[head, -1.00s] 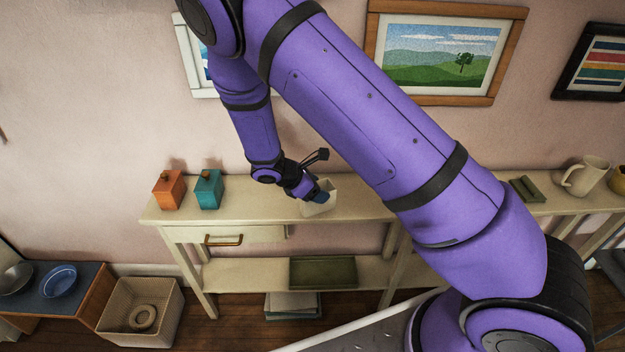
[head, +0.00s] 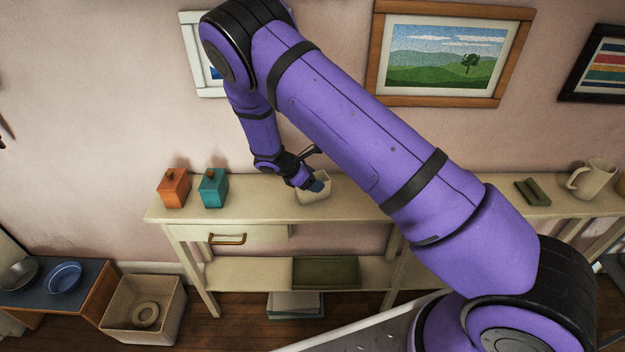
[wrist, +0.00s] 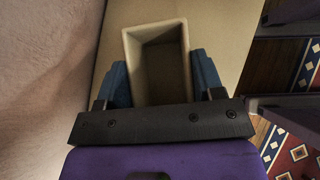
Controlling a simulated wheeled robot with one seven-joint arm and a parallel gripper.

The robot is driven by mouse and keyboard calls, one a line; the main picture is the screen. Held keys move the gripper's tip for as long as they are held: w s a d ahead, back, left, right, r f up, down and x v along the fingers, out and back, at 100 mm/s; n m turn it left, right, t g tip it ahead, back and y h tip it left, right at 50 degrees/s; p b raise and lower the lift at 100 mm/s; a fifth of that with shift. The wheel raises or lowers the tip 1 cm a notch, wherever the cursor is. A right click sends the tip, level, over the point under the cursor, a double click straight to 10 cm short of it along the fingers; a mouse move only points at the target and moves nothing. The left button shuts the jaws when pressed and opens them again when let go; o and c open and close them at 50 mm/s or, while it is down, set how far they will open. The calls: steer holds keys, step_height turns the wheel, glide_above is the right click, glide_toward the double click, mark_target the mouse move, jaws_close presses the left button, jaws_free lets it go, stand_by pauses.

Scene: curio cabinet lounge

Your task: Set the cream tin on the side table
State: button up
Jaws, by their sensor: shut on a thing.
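The cream tin is an open-topped, empty rectangular box. In the head view the tin (head: 313,197) is at the middle of the long cream console table (head: 262,196). My gripper (head: 317,186) is shut on it. In the wrist view the blue fingers of my gripper (wrist: 162,80) press on two opposite sides of the tin (wrist: 158,62), and its open top faces the camera. I cannot tell whether its base touches the console top. A low table with a blue top (head: 42,293), perhaps the side table, stands at the lower left.
Orange (head: 173,188) and teal (head: 213,188) lidded boxes stand left on the console. A grey bowl (head: 18,273) and a blue bowl (head: 65,277) occupy the low table. A woven basket (head: 142,308) stands beside it. A green tray (head: 326,271) lies on the lower shelf.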

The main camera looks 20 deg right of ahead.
steer(key=o, duration=1.1)
steer(key=v, duration=1.2)
steer(key=shift+r, duration=0.1)
